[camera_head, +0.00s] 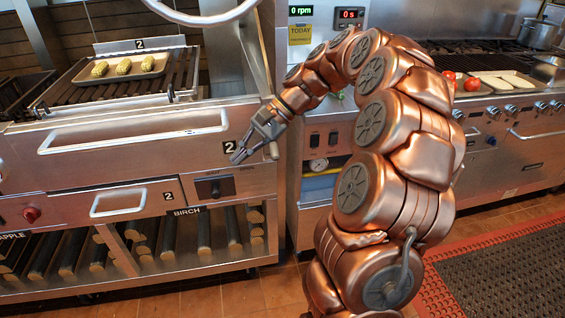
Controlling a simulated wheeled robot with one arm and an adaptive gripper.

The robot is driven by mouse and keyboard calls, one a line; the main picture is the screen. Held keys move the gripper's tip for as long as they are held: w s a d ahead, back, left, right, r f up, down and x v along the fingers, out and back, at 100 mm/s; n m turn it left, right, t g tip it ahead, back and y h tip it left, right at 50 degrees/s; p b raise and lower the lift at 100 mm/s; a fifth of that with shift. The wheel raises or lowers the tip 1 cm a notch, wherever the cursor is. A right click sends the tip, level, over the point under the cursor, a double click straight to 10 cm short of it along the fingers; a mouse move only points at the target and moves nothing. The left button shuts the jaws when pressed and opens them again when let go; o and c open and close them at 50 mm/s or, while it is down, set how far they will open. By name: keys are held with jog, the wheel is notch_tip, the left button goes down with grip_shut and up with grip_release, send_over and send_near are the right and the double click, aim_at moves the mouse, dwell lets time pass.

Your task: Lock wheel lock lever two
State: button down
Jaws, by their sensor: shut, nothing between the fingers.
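My gripper (240,155) is shut and empty, reaching in from the right at the front right corner of the grill. Its fingertips are just below and right of a "2" label (229,147) on the grill's steel front. A small grey part (273,150) shows right beside the gripper at the corner post; I cannot tell whether it is wheel lock lever two or part of my gripper. A pale wheel rim (205,14) crosses the top edge, mostly out of view. Whether the gripper touches the grill front cannot be told.
Corn cobs lie on a tray (150,70) on the grate. Below the gripper are a black switch panel (215,188) and a drawer handle (118,203). Logs fill the lower shelf (190,262). A steel unit with a gauge (318,165) stands close to the right.

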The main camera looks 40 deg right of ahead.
jog(key=w+d+f+m+t+b, duration=0.1)
jog(key=d, duration=0.3)
jog(key=w+d+f+m+t+b, duration=0.1)
jog(key=d+f, duration=0.1)
jog(key=d, duration=0.2)
jog(key=w+d+f+m+t+b, duration=0.1)
jog(key=w+d+f+m, duration=0.1)
jog(key=d, duration=0.2)
jog(key=shift+d+f+y, duration=0.1)
jog(key=shift+d+y, duration=0.05)
jog(key=shift+y, duration=0.25)
jog(key=m+t+b, duration=0.2)
jog(key=m+t, duration=0.1)
jog(key=m, duration=0.1)
send_near(276, 147)
jog(key=d+f, duration=0.3)
jog(key=f, duration=0.3)
jog(key=shift+w+d, duration=0.15)
jog(key=shift+w, duration=0.3)
jog(key=shift+f, duration=0.1)
jog(key=b+x, duration=0.1)
jog(key=x, duration=0.9)
jog(key=r, duration=0.2)
jog(key=s+a+r, duration=0.1)
jog(key=shift+s+a+r, duration=0.1)
jog(key=shift+r, duration=0.05)
jog(key=shift+r, duration=0.1)
